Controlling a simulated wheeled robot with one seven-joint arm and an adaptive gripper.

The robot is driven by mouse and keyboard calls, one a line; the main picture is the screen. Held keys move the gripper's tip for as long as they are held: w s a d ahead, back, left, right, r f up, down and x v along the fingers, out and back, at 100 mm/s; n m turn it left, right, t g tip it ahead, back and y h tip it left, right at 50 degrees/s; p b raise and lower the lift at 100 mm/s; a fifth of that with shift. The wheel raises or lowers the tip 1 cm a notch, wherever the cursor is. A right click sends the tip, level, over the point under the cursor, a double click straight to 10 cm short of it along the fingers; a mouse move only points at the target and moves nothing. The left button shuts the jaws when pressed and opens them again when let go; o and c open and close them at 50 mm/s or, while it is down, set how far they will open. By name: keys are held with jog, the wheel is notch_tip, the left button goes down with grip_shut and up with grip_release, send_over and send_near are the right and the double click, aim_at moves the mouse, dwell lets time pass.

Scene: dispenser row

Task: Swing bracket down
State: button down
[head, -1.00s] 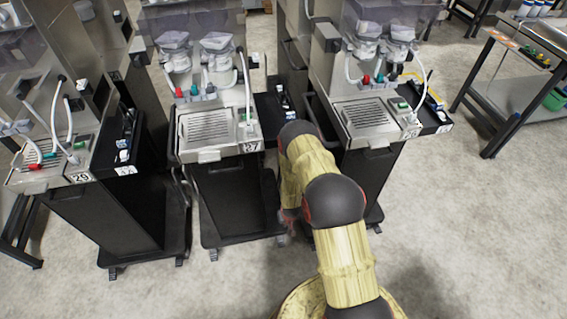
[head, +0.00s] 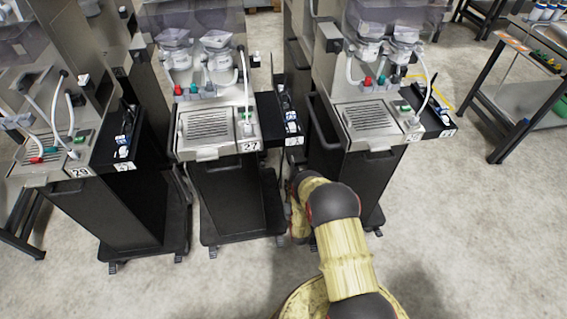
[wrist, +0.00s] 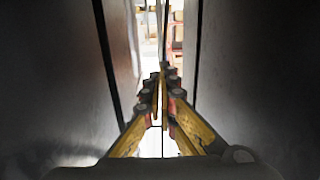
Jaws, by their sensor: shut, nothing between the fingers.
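I cannot pick out a part that is surely the bracket. A black side shelf (head: 266,106) with small items on it sticks out level to the right of dispenser 27 (head: 207,122) in the head view. My arm is bent low in front of the gap between dispenser 27 and the dispenser to its right (head: 372,118). In the wrist view my gripper (wrist: 161,78) is shut and empty, its yellow fingers meeting in a narrow gap between two dark panels. A thin dark upright strip shows just beyond the fingertips; I cannot tell whether they touch it.
Dark panels stand close at the left (wrist: 60,80) and right (wrist: 255,80) in the wrist view. Dispenser 29 (head: 62,155) stands at the left and a work table (head: 520,60) at the far right. The floor in front (head: 150,290) is clear.

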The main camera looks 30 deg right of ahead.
jog(key=shift+r, duration=0.5)
jog(key=shift+w, duration=0.15)
jog(key=b+x, duration=0.5)
jog(key=x, duration=0.9)
jog(key=shift+r, duration=0.2)
